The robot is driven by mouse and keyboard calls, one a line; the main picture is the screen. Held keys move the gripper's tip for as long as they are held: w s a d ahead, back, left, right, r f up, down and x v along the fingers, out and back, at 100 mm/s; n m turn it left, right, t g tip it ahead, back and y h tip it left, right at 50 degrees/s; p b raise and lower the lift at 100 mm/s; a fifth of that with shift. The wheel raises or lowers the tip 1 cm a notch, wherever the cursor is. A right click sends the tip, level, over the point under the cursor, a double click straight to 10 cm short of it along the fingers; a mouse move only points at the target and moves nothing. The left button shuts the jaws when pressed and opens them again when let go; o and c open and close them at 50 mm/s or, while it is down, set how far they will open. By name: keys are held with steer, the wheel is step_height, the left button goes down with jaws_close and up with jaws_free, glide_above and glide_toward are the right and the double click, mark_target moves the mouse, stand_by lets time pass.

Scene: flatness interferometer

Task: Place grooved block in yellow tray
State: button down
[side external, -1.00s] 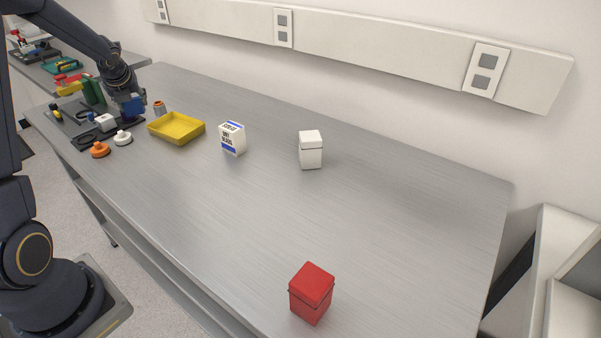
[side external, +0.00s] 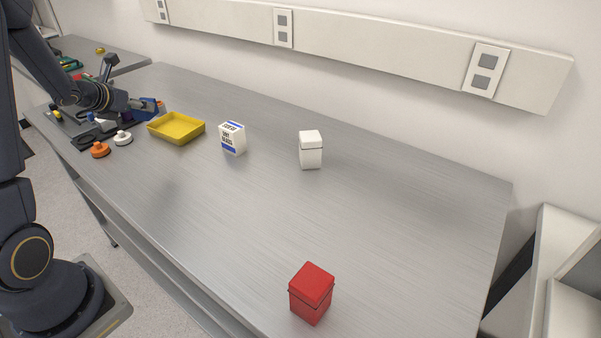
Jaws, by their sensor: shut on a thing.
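The yellow tray (side external: 177,139) lies on the metal bench, and its floor looks empty. My gripper (side external: 148,108) is just left of and behind the tray, close to its back left corner. It is shut on a small blue shape (side external: 150,103), apparently the grooved block. The groove is too small to make out, and the fingers and the blue shape are hard to tell apart. The held thing appears outside the tray, to its left.
An orange knob (side external: 100,150) and a white knob (side external: 123,138) lie left of the tray. A printed white box (side external: 232,138), a white canister (side external: 310,150) and a red canister (side external: 312,293) stand to the right. The middle bench is clear.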

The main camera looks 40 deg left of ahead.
steer(key=shift+w+f, duration=0.15)
steer(key=shift+w, duration=0.05)
steer(key=x, duration=0.5)
steer(key=a+x, duration=0.1)
steer(key=x, duration=0.4)
steer(key=s+a+x, duration=0.1)
steer(key=x, duration=0.5)
steer(key=shift+a+f, duration=0.1)
steer(key=shift+f, duration=1.55)
steer(key=shift+f, duration=0.2)
steer(key=shift+c, duration=2.4)
jaws_free()
steer(key=shift+r, duration=0.15)
